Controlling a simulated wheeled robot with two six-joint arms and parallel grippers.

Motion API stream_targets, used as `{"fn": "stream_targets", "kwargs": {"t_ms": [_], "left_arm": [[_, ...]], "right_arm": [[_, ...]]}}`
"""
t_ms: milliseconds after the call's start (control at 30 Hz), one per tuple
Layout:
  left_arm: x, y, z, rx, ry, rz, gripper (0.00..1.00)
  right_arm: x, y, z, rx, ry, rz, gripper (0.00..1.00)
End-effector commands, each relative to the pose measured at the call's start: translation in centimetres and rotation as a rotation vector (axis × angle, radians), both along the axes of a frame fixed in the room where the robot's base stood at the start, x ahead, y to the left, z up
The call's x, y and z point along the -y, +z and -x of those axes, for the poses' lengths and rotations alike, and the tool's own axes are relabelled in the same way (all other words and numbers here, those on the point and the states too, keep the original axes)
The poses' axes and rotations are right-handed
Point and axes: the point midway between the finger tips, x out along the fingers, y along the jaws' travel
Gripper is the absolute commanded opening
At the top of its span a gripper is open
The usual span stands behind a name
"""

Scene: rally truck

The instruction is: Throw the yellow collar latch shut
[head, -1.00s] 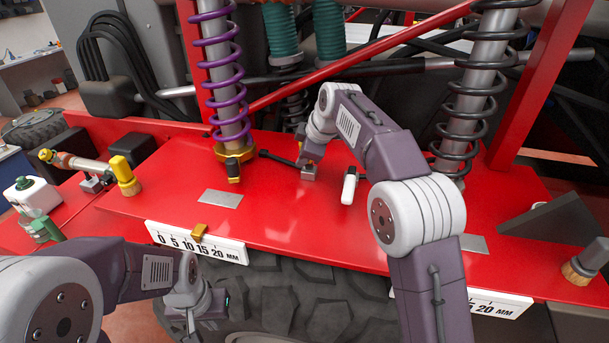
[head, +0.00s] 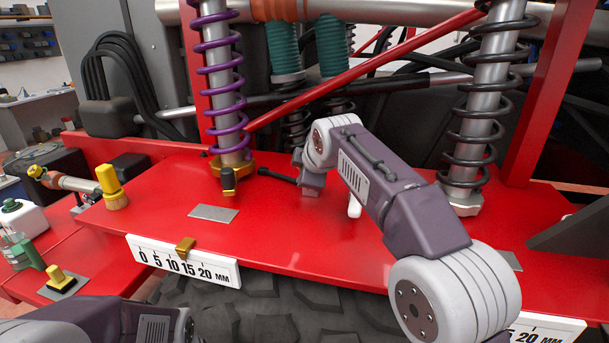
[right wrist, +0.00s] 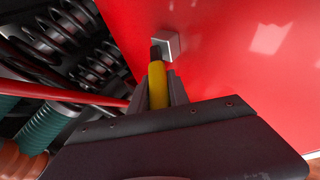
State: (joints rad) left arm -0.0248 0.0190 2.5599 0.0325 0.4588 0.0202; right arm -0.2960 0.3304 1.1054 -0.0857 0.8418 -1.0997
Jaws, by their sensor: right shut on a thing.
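A yellow lever (right wrist: 156,82) with a black tip runs between the fingers of my right gripper (right wrist: 160,92) in the right wrist view. Its tip reaches a small grey square block (right wrist: 170,46) on the red deck. The right gripper is shut on this lever. In the head view my right gripper (head: 311,184) is low over the deck and hides the lever. A yellow collar (head: 232,169) rings the foot of the purple-spring shock, left of the gripper, with a black-and-yellow tab at its front. My left gripper is out of view; only its arm shows at bottom left.
A black rod (head: 279,176) lies between the collar and the right gripper. A white handle (head: 354,207) stands partly behind my right arm. The black-spring shock (head: 480,110) rises at right. A brass slider (head: 185,248) sits on the millimetre scale. The front deck is mostly clear.

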Motion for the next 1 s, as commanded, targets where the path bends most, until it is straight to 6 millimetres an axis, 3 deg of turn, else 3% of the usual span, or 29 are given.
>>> {"fn": "stream_targets", "kwargs": {"t_ms": [100, 133, 200, 567, 1000], "left_arm": [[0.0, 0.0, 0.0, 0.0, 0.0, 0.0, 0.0], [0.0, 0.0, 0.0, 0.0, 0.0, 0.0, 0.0], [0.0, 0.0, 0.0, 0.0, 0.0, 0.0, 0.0], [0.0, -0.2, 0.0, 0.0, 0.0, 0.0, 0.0], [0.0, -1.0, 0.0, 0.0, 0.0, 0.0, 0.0]], "right_arm": [[0.0, -0.1, 0.0, -0.003, -0.001, 0.001, 0.0], [0.0, -0.1, 0.0, -0.003, -0.001, 0.001, 0.24], [0.0, -0.1, 0.0, -0.002, -0.001, 0.001, 0.44], [0.1, 0.3, 0.4, 0.0, 0.0, 0.0, 0.44], [1.4, 5.5, 6.4, 0.0, -0.001, 0.001, 0.44]]}}
